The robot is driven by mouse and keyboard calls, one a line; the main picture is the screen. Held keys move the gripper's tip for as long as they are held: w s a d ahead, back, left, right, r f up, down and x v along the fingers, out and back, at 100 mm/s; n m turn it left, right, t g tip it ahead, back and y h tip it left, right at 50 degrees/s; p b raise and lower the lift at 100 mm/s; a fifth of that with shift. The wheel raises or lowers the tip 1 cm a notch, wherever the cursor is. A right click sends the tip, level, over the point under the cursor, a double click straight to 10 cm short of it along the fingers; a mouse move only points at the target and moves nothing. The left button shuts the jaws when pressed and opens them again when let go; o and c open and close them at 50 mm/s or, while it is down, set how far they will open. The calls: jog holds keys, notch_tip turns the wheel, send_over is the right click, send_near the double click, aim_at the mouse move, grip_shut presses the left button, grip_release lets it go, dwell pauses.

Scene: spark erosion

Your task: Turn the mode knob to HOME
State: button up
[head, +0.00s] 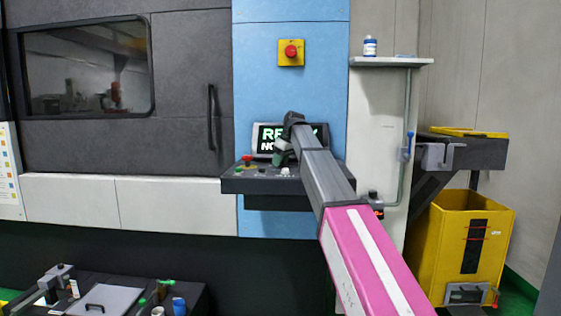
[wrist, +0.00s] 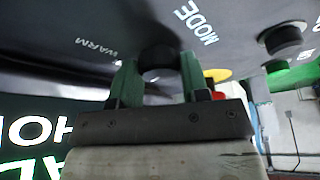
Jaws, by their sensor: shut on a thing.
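The mode knob (wrist: 158,58) is a dark round knob on the dark control panel, beside the white word MODE. My gripper (wrist: 158,80) has its two green fingers on either side of the knob, shut on it. The word WARM is printed left of the knob in the wrist view; no HOME label can be made out, and the knob's pointer direction cannot be seen. In the head view my gripper (head: 281,158) is at the control panel (head: 262,185), and my arm hides the knob there.
A lit display (head: 267,139) with green and white text stands behind the panel, partly covered by my arm. A red button on a yellow box (head: 291,53) is above. In the wrist view another dark knob (wrist: 283,40) sits to the right. A yellow bin (head: 462,245) stands at right.

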jog(key=shift+m+t, duration=0.4)
jog(key=shift+m, duration=0.8)
jog(key=shift+h, duration=0.3)
jog(key=o, duration=0.9)
jog(key=shift+o, duration=0.2)
jog(key=shift+s+r, duration=0.1)
jog(key=shift+r, duration=0.05)
jog(key=v, duration=1)
jog(key=shift+r, duration=0.25)
jog(key=shift+s+d, duration=0.1)
jog(key=shift+s, duration=0.05)
